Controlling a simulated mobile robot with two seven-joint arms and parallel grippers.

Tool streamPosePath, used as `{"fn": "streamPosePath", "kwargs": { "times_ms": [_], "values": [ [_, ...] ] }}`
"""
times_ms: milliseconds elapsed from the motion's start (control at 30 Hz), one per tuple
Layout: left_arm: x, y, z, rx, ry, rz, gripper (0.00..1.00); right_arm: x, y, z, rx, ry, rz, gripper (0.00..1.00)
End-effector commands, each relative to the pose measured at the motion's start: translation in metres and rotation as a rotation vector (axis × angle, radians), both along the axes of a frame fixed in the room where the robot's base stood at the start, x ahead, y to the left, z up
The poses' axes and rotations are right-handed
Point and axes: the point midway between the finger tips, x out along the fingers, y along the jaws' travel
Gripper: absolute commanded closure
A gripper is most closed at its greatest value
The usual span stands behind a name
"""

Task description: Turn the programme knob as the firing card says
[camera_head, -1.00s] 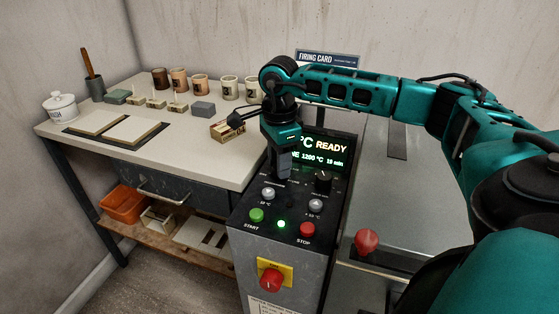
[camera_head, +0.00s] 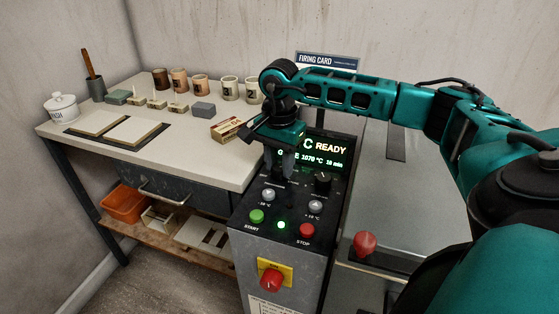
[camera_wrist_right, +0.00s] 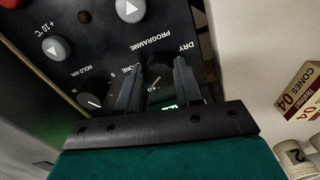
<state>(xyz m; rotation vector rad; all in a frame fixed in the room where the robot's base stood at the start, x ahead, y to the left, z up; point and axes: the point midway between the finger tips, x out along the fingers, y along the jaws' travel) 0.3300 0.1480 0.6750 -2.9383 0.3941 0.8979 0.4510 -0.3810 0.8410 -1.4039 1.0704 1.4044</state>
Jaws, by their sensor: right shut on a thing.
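My right gripper (camera_head: 280,174) reaches down onto the left part of the kiln's control panel. In the right wrist view its two fingers (camera_wrist_right: 163,72) are shut around the dark programme knob (camera_wrist_right: 160,93), under the label PROGRAMME. The fingers hide the knob in the head view. The display (camera_head: 325,152) reads READY, 1070 °C and 10 min; its left end is hidden behind the gripper. The firing card (camera_head: 328,61) stands at the back; its title shows, but my arm covers what is below. My left gripper is not in view.
The hold knob (camera_head: 322,181) is close to the right of the gripper. Grey buttons (camera_head: 316,207), a green START (camera_head: 256,215) and a red STOP (camera_head: 307,230) sit below. A red switch (camera_head: 271,280) is on the front. A cones box (camera_head: 227,130) lies on the left worktop.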

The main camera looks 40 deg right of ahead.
Motion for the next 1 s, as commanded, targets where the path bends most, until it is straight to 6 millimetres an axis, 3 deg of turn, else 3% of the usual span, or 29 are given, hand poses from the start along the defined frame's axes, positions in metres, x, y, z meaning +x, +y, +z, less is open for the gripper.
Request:
{"fn": "streamPosePath", "kwargs": {
  "times_ms": [500, 1000],
  "values": [
    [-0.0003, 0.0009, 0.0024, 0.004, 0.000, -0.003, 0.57, 0.0003, 0.0001, 0.0006, 0.000, -0.001, 0.378, 0.96],
    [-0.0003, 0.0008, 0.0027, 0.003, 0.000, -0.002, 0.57, 0.0003, 0.0001, 0.0005, 0.000, -0.001, 0.473, 0.96]
  ]
}}
